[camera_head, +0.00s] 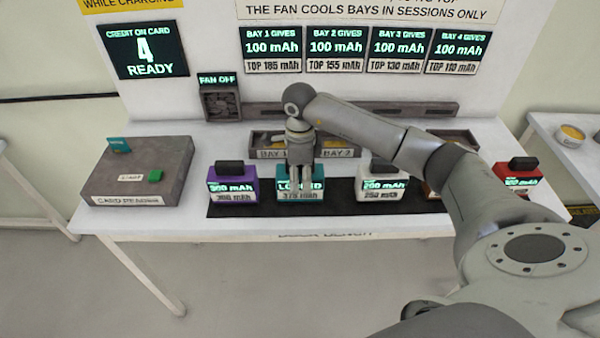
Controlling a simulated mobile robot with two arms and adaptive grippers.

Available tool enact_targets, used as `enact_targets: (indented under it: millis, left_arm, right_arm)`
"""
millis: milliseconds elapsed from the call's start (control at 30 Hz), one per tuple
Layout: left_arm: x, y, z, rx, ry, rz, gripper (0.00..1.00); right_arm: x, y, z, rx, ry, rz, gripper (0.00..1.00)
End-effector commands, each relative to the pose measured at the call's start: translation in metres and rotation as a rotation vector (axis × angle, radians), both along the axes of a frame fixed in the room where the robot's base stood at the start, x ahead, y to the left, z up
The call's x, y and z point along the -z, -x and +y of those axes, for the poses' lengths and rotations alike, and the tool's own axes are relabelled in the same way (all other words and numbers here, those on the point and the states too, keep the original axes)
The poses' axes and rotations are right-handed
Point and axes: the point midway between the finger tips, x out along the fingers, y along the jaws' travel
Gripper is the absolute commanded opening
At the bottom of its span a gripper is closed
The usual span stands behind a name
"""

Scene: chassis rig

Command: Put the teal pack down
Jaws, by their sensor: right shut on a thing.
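The teal pack (284,186) is at the middle of the black mat (330,208) on the bench. My right gripper (302,190) points down and is shut on it, with its fingers covering the middle of the pack's front display. The lower label on the pack is partly readable. The pack looks upright, its bottom about level with its neighbours; I cannot tell whether it touches the mat. My left gripper is not in view.
A purple pack (232,197) stands left of the teal one, a white pack (381,196) right. An orange-brown pack (430,189) is mostly behind my arm. A red pack (517,180) is farther right. The bay tray (268,154) is behind; a card box (110,180) stands left.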

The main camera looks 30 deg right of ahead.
Motion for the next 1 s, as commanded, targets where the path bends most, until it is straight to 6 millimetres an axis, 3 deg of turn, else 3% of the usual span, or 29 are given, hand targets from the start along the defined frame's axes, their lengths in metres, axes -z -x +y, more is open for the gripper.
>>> enact_targets:
  millis: [233,267,400,833,1000]
  left_arm:
    - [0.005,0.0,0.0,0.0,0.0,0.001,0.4]
    - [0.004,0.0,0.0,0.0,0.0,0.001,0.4]
    - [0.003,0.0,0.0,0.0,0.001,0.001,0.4]
    - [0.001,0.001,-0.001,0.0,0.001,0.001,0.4]
    - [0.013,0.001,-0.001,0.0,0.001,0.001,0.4]
  right_arm:
    - [0.004,-0.001,0.0,0.0,-0.001,-0.003,0.1]
    - [0.003,0.0,0.0,0.0,-0.001,-0.001,0.55]
    - [0.003,0.0,0.0,0.0,-0.001,-0.001,0.73]
    - [-0.003,0.0,0.0,0.0,-0.001,-0.002,0.73]
    - [-0.031,-0.002,0.0,-0.001,-0.001,-0.006,0.73]
